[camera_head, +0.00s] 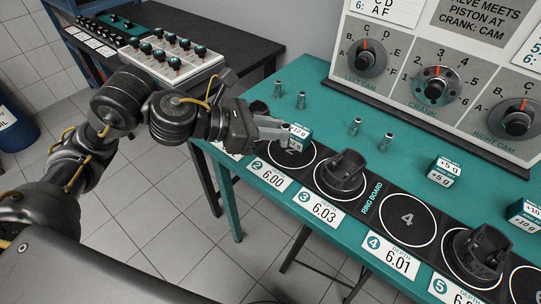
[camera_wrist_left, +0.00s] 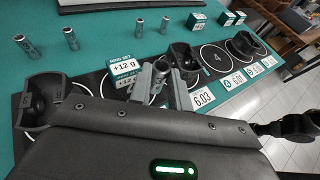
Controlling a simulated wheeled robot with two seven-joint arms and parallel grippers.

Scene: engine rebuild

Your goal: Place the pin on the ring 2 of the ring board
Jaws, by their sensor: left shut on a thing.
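The ring board (camera_head: 374,189) is a dark strip of numbered white rings on the teal table. Ring 2 (camera_head: 290,152) is partly hidden under my left gripper (camera_head: 287,132). That gripper hangs low over ring 2, its fingers shut on a small grey piece that looks like a pin (camera_wrist_left: 160,68). The fingers cover most of it, so I cannot tell whether it touches the board. My right gripper is not in view.
Dark pistons stand on ring 3 (camera_head: 342,180) and further right on ring 5 (camera_head: 482,248); another piston (camera_wrist_left: 42,100) is left of the gripper. Ring 4 (camera_head: 407,219) is empty. Weight boxes (camera_head: 443,170) and a dial panel (camera_head: 440,75) line the back.

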